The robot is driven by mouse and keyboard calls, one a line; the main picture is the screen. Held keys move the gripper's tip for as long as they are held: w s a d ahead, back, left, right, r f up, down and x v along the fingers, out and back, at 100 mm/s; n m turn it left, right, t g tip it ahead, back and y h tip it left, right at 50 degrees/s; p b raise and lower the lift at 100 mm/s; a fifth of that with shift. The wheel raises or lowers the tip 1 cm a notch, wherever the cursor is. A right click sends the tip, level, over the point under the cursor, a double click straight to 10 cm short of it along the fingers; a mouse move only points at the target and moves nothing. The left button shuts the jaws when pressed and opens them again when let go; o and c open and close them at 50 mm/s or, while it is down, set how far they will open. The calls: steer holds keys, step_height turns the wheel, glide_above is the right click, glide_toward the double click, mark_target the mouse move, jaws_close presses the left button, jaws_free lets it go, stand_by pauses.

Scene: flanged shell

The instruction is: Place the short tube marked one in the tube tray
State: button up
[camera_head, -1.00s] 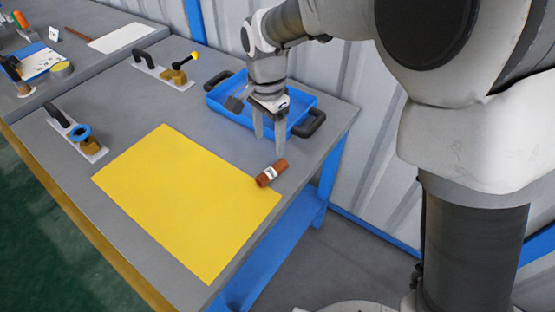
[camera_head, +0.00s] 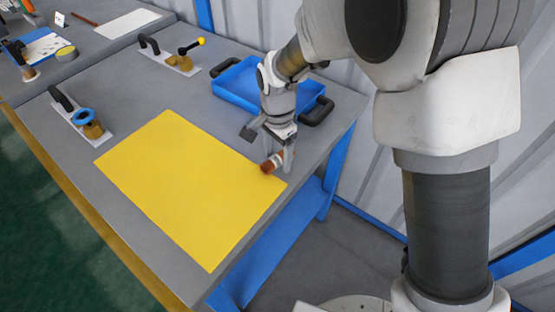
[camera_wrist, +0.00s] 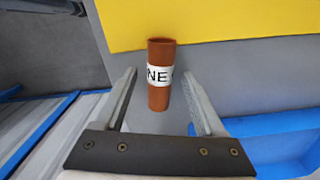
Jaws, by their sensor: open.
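The short tube (camera_head: 269,163) is reddish brown with a white label band. It lies on the grey table beside the yellow mat's right corner. In the wrist view the tube (camera_wrist: 160,98) shows part of its label, "NE". My gripper (camera_head: 277,166) is open and low over the tube. In the wrist view its two fingers (camera_wrist: 166,100) stand on either side of the tube's near part, with gaps between. The blue tube tray (camera_head: 240,87) with black handles sits behind my gripper, partly hidden by my arm. It also shows in the wrist view (camera_wrist: 262,124).
A yellow mat (camera_head: 185,185) covers the table's front middle. Two toggle clamps on white plates (camera_head: 172,60) (camera_head: 81,124) stand at the back and left. The table's right edge is close to the tube. Grey table surface (camera_head: 135,95) lies bare between the clamps.

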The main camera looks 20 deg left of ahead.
jaws_close()
steer(key=shift+r, duration=0.1)
stand_by(0.4)
